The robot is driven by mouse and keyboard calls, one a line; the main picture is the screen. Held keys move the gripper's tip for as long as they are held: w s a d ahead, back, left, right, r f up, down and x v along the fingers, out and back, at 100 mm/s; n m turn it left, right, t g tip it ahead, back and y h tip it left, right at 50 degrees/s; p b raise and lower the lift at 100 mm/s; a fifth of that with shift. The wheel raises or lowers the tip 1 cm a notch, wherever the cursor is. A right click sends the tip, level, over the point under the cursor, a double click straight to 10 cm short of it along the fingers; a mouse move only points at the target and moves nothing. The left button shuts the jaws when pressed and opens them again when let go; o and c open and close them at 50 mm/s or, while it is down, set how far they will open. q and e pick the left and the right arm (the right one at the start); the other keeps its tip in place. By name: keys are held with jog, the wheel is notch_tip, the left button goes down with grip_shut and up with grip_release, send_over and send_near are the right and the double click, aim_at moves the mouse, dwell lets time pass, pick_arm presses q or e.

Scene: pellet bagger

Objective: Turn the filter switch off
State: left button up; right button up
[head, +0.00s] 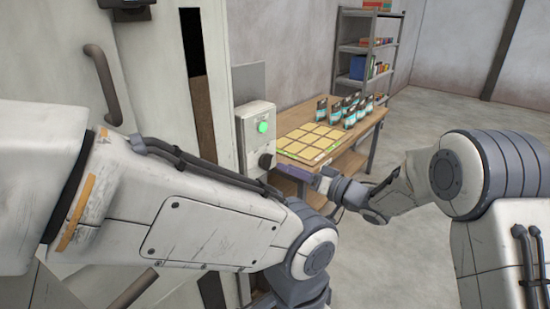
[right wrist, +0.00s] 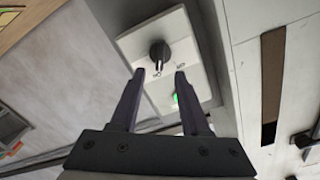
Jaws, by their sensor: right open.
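A wooden table (head: 345,140) beside the box carries yellow squares (head: 312,141) and several standing bags (head: 346,110). A metal shelf (head: 370,47) stands behind. The pale machine (head: 160,70) with a grey handle (head: 103,84) is at left. The floor at right is clear.

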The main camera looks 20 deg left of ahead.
aim_at(267, 162)
jog(key=p+x, duration=0.1)
jog(key=x, duration=0.4)
jog(key=shift+w+a+p, duration=0.15)
jog(key=shift+a+p, duration=0.15)
grip_shut()
